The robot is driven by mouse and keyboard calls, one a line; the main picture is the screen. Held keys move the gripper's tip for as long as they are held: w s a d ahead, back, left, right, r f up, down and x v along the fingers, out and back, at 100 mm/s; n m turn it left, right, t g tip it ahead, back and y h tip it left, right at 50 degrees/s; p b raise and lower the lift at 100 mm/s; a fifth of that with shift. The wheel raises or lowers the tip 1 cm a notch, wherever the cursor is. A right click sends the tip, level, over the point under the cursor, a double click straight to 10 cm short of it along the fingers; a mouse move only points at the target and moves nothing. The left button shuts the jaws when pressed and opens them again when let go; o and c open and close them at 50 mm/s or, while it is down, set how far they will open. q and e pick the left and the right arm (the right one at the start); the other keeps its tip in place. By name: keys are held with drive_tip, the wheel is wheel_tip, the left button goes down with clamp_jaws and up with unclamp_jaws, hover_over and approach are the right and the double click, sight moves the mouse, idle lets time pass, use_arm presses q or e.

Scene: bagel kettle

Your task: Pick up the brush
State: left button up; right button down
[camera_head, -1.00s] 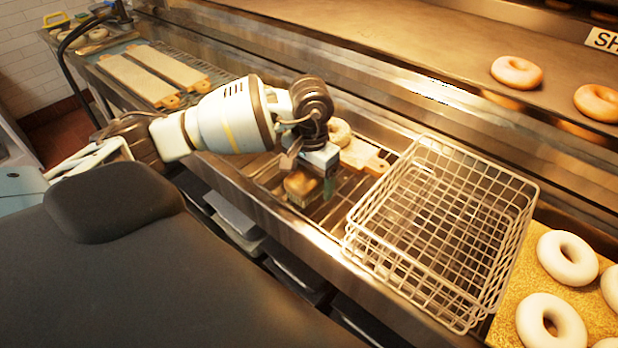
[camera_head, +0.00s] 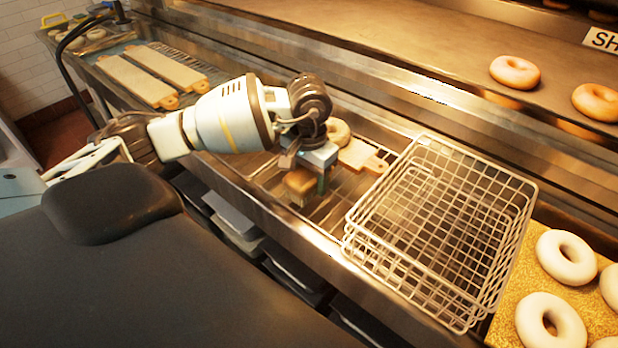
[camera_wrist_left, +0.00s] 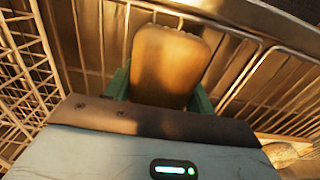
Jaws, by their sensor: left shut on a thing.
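The brush (camera_head: 299,184) is a tan-brown block with a rounded top, low over the metal rack to the left of the wire baskets. It fills the middle of the left wrist view (camera_wrist_left: 168,66), with a green finger at each side. My left gripper (camera_head: 306,185) is shut on the brush; its fingers are partly hidden by the wrist in the head view. Whether the brush touches the rack is hard to tell. My right gripper does not show.
Stacked wire baskets (camera_head: 445,235) stand just right of the gripper. Pale dough rings sit on a yellow board (camera_head: 510,285) at right. Bagels (camera_head: 515,72) lie on the upper steel shelf.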

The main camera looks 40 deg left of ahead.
use_arm(q)
wheel_tip(320, 180, up, 3)
drive_tip(key=shift+w+r+b, duration=0.1)
drive_tip(key=shift+r+b, duration=0.05)
drive_tip(key=shift+b, duration=0.2)
drive_tip(key=s+d, duration=0.4)
drive_tip(key=s, duration=0.3)
drive_tip(key=s+d+r+b, duration=0.1)
drive_tip(key=s+d, duration=0.3)
drive_tip(key=s, duration=0.3)
drive_tip(key=shift+r, duration=0.15)
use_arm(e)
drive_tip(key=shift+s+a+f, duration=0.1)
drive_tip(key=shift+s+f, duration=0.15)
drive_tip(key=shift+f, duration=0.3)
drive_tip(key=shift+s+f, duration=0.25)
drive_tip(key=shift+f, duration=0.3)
use_arm(q)
drive_tip(key=o, duration=0.5)
drive_tip(key=c, duration=0.4)
drive_tip(key=shift+o, duration=0.2)
drive_tip(key=w+r+n, duration=0.4)
drive_tip(key=w+r, duration=0.5)
drive_tip(key=shift+w+d+r, duration=0.2)
drive_tip(key=shift+w+r, duration=0.05)
drive_tip(key=shift+w, duration=0.1)
drive_tip(key=shift+w, duration=0.15)
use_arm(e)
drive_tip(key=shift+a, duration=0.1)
